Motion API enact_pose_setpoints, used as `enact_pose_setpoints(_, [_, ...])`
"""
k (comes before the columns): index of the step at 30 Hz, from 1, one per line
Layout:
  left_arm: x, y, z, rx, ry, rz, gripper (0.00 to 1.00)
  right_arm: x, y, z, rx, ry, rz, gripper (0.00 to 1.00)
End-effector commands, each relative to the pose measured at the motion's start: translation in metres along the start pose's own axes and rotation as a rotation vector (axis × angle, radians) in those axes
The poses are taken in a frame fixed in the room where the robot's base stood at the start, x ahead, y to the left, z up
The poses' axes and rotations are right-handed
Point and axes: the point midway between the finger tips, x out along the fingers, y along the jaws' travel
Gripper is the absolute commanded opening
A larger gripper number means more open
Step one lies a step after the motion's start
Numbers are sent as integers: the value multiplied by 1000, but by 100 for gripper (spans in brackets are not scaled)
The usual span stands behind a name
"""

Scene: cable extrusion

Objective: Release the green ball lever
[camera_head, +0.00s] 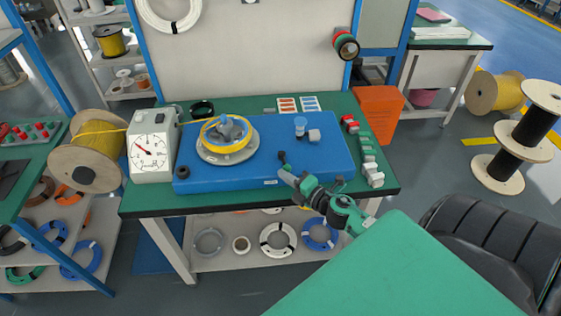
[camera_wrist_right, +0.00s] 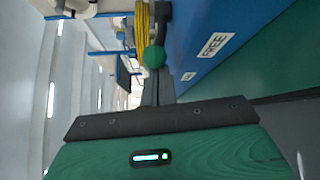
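The green ball (camera_wrist_right: 153,57) of the lever shows whole and round in the right wrist view, at the tips of my right gripper's dark fingers. A dark lever part (camera_wrist_right: 165,20) stands behind it. In the head view my right gripper (camera_head: 285,174) is at the front right edge of the blue machine base (camera_head: 262,176), just below a small dark upright part (camera_head: 282,157). The ball's green does not show clearly there. The right fingers look close together, with nothing visibly held between them; whether they touch the ball I cannot tell. My left gripper is not in view.
A white dial gauge (camera_head: 151,147) stands left. Small blocks (camera_head: 369,160) line the green table's right side. An orange bin (camera_head: 378,108) stands behind right.

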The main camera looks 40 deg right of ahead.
Motion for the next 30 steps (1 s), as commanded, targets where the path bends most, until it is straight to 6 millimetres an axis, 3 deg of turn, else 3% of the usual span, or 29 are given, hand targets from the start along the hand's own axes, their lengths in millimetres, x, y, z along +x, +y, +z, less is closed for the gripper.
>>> enact_pose_setpoints(13, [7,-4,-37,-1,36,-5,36,-12,-6,20,-15,232,43,0])
enact_pose_setpoints(30, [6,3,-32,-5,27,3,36,-17,-7,31,-14,224,42,0])
